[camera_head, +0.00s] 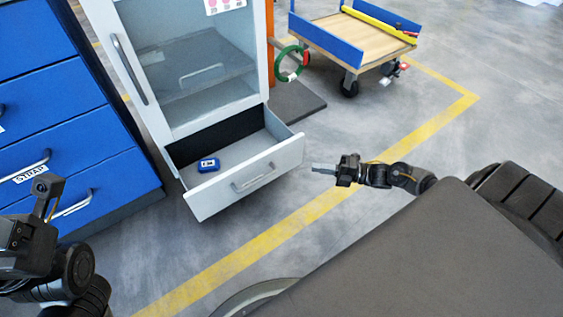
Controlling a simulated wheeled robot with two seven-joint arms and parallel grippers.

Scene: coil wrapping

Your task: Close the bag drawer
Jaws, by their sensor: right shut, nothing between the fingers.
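The bag drawer (245,184) is a light grey drawer at the bottom of a grey cabinet, and it is pulled out. Its front has a bar handle (253,177). A small blue item (208,165) lies inside it. My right gripper (318,168) is shut and empty, just to the right of the drawer front and apart from it. My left gripper (46,186) is at the lower left edge, in front of the blue drawers and away from the bag drawer; its fingers do not show clearly.
Blue drawers (70,150) stand at the left, one labelled STRAP. The grey cabinet (262,60) has shelves above the drawer. A trolley (355,40) with a wooden deck and a green ring (283,73) are behind. The floor around the drawer front is clear.

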